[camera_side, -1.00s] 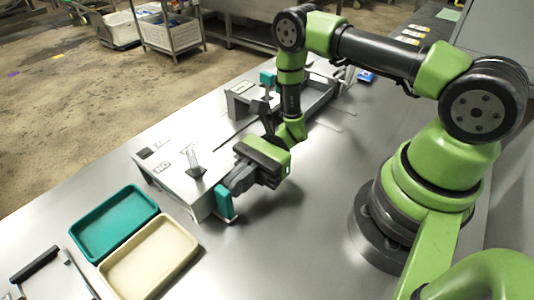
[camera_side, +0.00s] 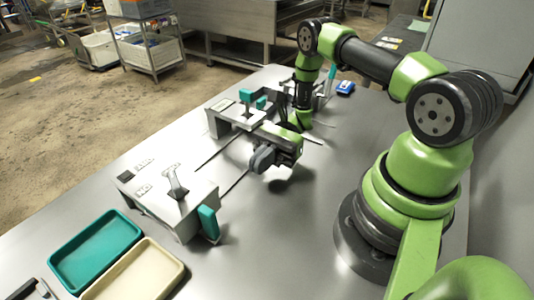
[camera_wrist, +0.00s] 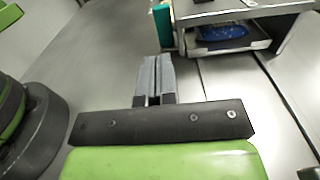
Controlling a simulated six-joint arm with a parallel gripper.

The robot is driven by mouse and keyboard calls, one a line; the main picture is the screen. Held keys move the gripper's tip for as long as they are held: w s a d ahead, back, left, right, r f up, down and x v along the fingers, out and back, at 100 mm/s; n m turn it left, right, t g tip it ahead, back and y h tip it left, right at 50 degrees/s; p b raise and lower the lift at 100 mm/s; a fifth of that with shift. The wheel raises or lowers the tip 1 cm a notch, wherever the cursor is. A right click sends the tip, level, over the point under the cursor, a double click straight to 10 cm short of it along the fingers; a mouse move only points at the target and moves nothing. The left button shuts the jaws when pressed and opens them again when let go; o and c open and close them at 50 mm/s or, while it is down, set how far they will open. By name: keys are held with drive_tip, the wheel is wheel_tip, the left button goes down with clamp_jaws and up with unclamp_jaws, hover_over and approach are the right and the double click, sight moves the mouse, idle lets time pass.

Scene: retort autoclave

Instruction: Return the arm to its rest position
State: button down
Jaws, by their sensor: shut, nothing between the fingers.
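My gripper (camera_side: 258,160) hangs low over the metal table in the side view, between the grey lever box and the fixture behind it. In the wrist view its two grey fingers (camera_wrist: 155,75) lie together with nothing between them. The arm is bent, with the wrist pointing down. The grey box (camera_side: 150,205) has a lever (camera_side: 175,182) on top and a teal handle (camera_side: 208,222) at its side. My gripper is apart from that handle.
A grey fixture (camera_side: 225,117) with teal parts stands close behind my gripper. A teal tray (camera_side: 95,250) and a cream tray (camera_side: 140,272) lie at the front left. A blue item (camera_side: 345,87) lies at the back. A blue packet (camera_wrist: 222,31) sits inside a fixture.

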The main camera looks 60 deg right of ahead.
drive_tip(key=shift+d, duration=1.05)
drive_tip(key=shift+d+r, duration=0.2)
drive_tip(key=shift+r, duration=0.05)
drive_tip(key=s+a+r+n+t+h, duration=0.1)
drive_tip(key=s+r+n+t+h, duration=0.2)
drive_tip(key=r, duration=0.9)
drive_tip(key=s+a+r+n+t+h, duration=0.2)
drive_tip(key=s+r+n+t+h, duration=0.2)
drive_tip(key=s+r+n+h, duration=0.4)
wheel_tip(320, 180, up, 5)
drive_tip(key=n+h, duration=0.3)
drive_tip(key=h, duration=0.2)
drive_tip(key=shift+r, duration=0.2)
